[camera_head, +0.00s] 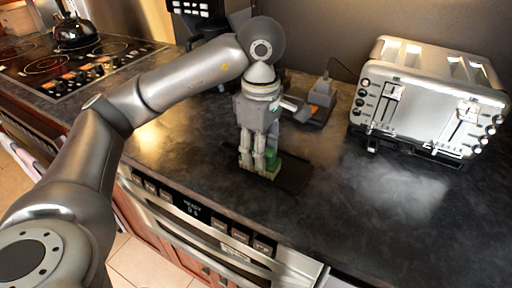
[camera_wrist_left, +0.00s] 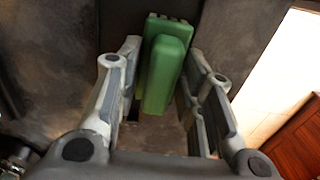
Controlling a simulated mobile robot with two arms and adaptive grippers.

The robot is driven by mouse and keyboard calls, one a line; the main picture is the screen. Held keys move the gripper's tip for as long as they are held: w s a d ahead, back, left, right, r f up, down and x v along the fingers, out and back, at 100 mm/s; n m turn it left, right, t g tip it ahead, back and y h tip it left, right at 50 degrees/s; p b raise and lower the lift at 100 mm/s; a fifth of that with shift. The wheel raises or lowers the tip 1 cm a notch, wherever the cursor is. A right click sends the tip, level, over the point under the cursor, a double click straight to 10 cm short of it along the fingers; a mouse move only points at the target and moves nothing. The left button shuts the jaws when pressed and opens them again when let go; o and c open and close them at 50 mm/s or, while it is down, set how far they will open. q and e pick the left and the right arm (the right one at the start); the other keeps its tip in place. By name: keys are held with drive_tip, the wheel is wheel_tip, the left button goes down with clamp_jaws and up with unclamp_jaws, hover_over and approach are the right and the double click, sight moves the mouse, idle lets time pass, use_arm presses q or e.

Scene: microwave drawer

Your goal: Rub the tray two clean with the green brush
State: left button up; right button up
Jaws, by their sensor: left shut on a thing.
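My left gripper (camera_head: 259,165) points straight down over the counter. It is shut on the green brush (camera_head: 273,161), which is mostly hidden behind the fingers in the head view. In the left wrist view the green brush (camera_wrist_left: 164,68) stands between the two fingers (camera_wrist_left: 158,95). A flat dark tray (camera_head: 292,178) lies on the counter under the gripper and extends to its right. The brush is low over the tray; I cannot tell whether its bristles touch it. My right gripper is in neither view.
A silver toaster (camera_head: 428,95) stands at the right. A small grey and orange device (camera_head: 321,96) sits behind the gripper. A stovetop (camera_head: 75,66) with a dark kettle (camera_head: 75,31) is at the left. The counter's front edge is close, above the microwave drawer (camera_head: 190,222).

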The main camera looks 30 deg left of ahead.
use_arm(q)
drive_tip(key=shift+d, duration=0.15)
drive_tip(key=shift+d, duration=0.55)
wheel_tip(320, 180, up, 5)
drive_tip(key=p, duration=0.4)
drive_tip(key=shift+f, duration=0.15)
wheel_tip(320, 180, up, 3)
drive_tip(key=shift+f+p, duration=0.2)
drive_tip(key=shift+p, duration=1)
drive_tip(key=shift+f, duration=0.1)
